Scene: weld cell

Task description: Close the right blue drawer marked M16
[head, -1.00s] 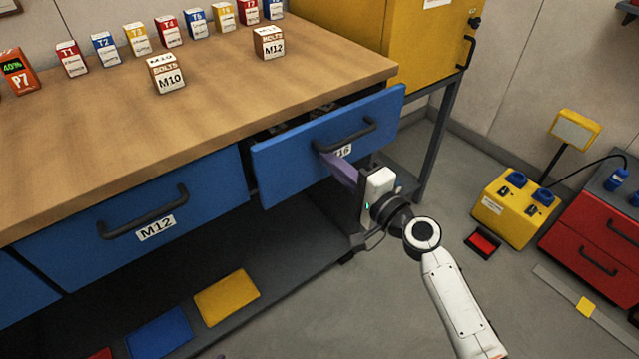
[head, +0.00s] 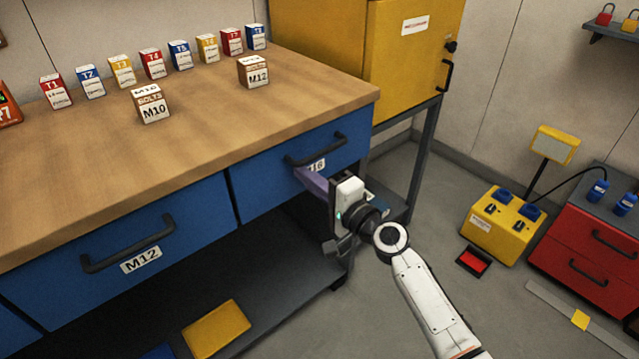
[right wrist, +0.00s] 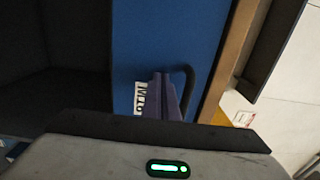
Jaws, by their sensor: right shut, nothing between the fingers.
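The right blue drawer (head: 258,192) is under the right end of the wooden bench top. Its front appears flush with the bench, with no gap showing above it. It has a black bar handle (head: 322,155) and a white label (head: 318,165), partly covered, ending in 16. My right gripper (head: 304,177) is shut and empty, its purple fingers against or very near the drawer front, just below the handle. In the right wrist view the shut fingers (right wrist: 163,90) overlap the label (right wrist: 139,97) beside the handle (right wrist: 188,88). My left gripper is not in view.
The neighbouring M12 drawer (head: 70,265) looks shut. Bolt boxes (head: 152,104) and several coloured boxes stand on the bench top (head: 200,140). A yellow cabinet (head: 400,60) is behind.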

